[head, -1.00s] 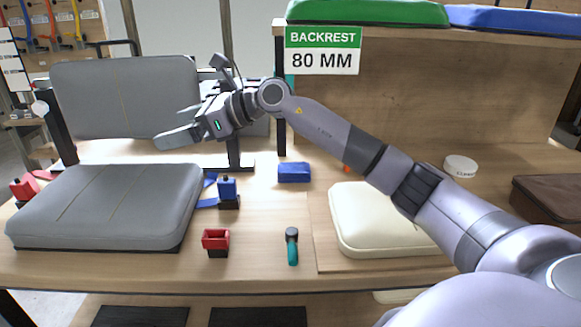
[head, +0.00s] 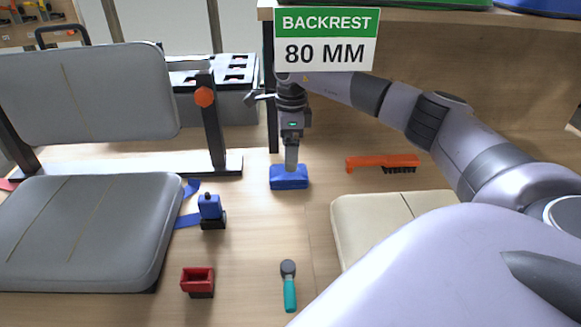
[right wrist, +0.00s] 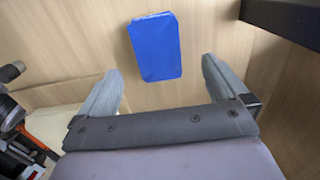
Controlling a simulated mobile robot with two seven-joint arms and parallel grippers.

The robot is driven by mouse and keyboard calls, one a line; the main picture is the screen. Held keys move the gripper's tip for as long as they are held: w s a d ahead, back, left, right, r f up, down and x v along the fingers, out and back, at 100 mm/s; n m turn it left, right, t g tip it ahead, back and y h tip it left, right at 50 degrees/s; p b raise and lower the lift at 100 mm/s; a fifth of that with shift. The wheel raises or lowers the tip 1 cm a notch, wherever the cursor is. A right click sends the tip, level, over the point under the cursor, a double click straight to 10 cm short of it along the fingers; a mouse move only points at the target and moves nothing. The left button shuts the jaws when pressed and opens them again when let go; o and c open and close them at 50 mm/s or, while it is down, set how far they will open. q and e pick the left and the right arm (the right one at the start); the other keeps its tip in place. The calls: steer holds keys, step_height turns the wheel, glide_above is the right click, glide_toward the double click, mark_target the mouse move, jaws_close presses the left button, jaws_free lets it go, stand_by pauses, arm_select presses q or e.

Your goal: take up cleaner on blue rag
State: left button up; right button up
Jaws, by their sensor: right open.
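The blue rag (head: 289,180) is a folded blue pad lying flat on the wooden bench. My right gripper (head: 291,163) points down over it in the head view, and its finger overlaps the rag's back edge there. In the right wrist view the fingers (right wrist: 161,66) are spread and empty. The rag (right wrist: 155,47) lies beyond the tips, in line with the gap, with bare wood on either side. I cannot tell how high the tips are above it. No cleaner container shows now. My left gripper is out of view.
An orange brush (head: 383,162) lies right of the rag, near a cream cushion (head: 375,225). A blue clamp (head: 210,211), red holder (head: 198,281) and teal-handled tool (head: 289,286) are nearer. A grey seat (head: 85,235) is left; an upright post (head: 213,120) stands behind.

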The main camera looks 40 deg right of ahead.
mark_target(289, 176)
steer(key=shift+s+d, duration=0.15)
steer(key=shift+d, duration=0.3)
steer(key=shift+d+f, duration=0.1)
steer(key=shift+f, duration=0.25)
steer(key=f, duration=0.3)
steer(key=a+f, duration=0.1)
steer(key=f, duration=0.1)
steer(key=shift+s+f+p, duration=0.25)
steer(key=shift+p, duration=0.05)
steer(key=shift+f, duration=0.45)
steer(key=c, duration=1)
